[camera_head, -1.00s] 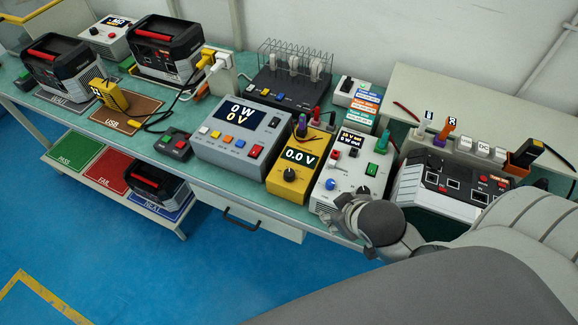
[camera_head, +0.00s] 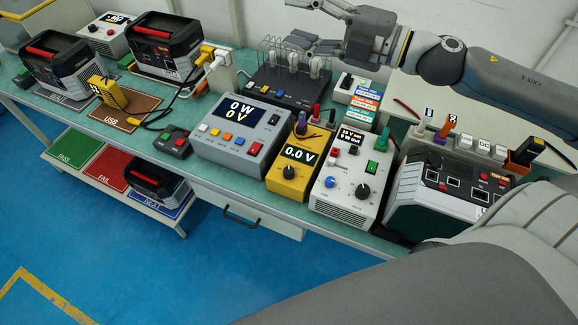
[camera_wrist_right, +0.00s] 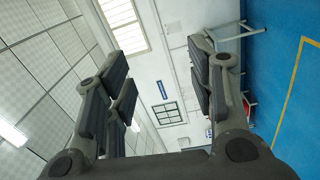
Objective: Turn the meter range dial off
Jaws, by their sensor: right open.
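The yellow meter (camera_head: 300,160) stands on the bench between two grey instruments, and its display reads 0.0 V. Its black range dial (camera_head: 289,173) is on the lower front face, in plain view; the exact setting is too small to read. My right gripper (camera_head: 308,28) is open and empty, raised at the back of the bench near the wire rack, well apart from the meter. In the right wrist view its fingers (camera_wrist_right: 165,90) are spread with only room and ceiling between them. My left gripper is not in view.
A grey power meter (camera_head: 243,131) is left of the yellow meter, and a white supply with knobs (camera_head: 345,190) is right of it. A black base with a wire rack (camera_head: 285,85) stands behind. Blue floor lies open in front.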

